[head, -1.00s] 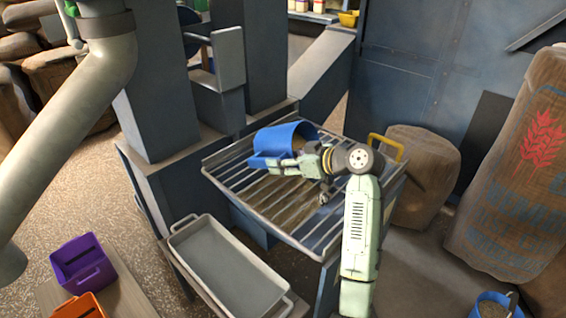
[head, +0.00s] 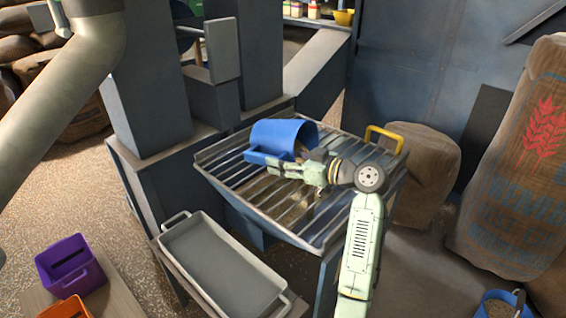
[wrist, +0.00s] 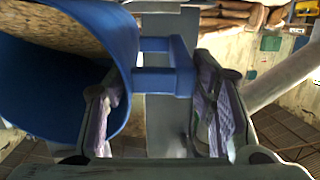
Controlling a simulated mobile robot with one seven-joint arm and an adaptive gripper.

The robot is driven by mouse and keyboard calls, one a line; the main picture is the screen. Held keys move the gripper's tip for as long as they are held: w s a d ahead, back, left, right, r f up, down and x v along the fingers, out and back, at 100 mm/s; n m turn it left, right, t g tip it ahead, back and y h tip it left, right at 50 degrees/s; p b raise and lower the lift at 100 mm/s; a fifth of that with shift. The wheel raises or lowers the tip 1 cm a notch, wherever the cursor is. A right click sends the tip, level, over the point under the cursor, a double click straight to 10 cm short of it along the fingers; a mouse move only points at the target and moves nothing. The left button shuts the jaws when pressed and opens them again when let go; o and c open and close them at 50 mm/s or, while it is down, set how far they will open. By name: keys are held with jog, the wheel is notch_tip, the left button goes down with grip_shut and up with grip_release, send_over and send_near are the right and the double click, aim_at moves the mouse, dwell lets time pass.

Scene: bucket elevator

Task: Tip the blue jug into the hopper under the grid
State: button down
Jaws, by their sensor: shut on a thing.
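My gripper (head: 285,167) is shut on the jug's handle (head: 262,158), at the jug's near side. In the wrist view the handle (wrist: 165,79) sits between my two fingers, and tan grain (wrist: 60,28) shows inside the jug. The hopper (head: 240,203) lies under the grid bars. Some tan grain (head: 268,192) shows below the bars. I cannot tell whether grain is falling now; my arm partly hides the jug's mouth.
A grey tray (head: 215,262) stands in front of the hopper. A purple bin (head: 70,265) and an orange bin (head: 68,308) are at lower left. A yellow handle (head: 386,137) rises at the grid's far right. Sacks (head: 520,165) stand at right. Grey columns stand behind the grid.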

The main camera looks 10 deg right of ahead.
jog(key=shift+s+d+t+y+b, duration=0.3)
jog(key=shift+t+y+b, duration=0.2)
jog(key=shift+b, duration=0.8)
jog(key=shift+s+d+r+b, duration=0.15)
jog(key=shift+s+b, duration=0.05)
jog(key=shift+b, duration=0.5)
